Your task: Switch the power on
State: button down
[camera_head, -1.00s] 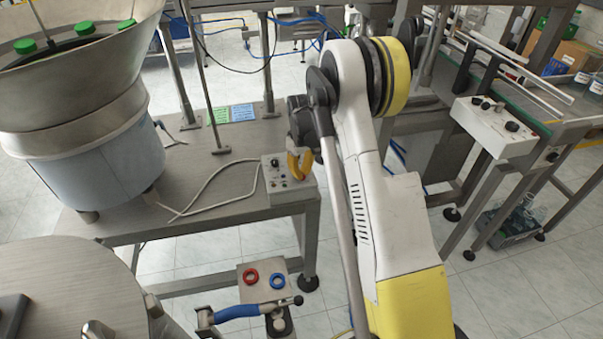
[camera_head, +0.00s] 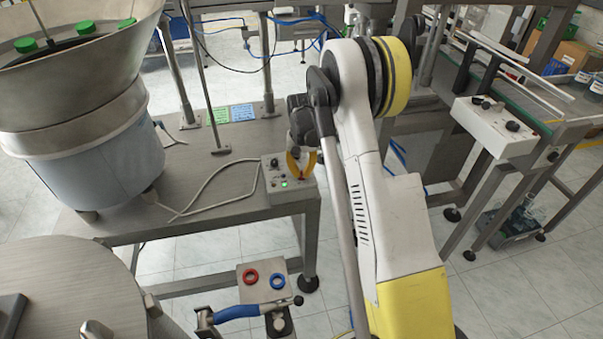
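A small grey control box (camera_head: 272,176) sits on the front right corner of the metal table, with a black knob and small switches on its face. A green light (camera_head: 285,184) glows on its front. My gripper (camera_head: 302,174), with yellow fingers, hangs at the box's right part, close over it or touching it; I cannot tell which. The fingers hide that part of the box. Whether the fingers are shut or slightly apart is too small to tell. A white cable (camera_head: 215,203) runs from the box towards the feeder bowl.
The big metal feeder bowl (camera_head: 80,100) with green caps stands on the table (camera_head: 220,180) at left. Green and blue labels (camera_head: 230,114) lie behind the box. A panel with red and blue rings (camera_head: 263,281) is below. A white control box (camera_head: 493,126) stands by the conveyor at right.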

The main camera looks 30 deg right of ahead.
aim_at(301, 173)
jog(key=shift+m, duration=1.5)
jog(key=c, duration=1.5)
grip_release()
jog(key=shift+c, duration=0.2)
notch_tip(301, 173, up, 12)
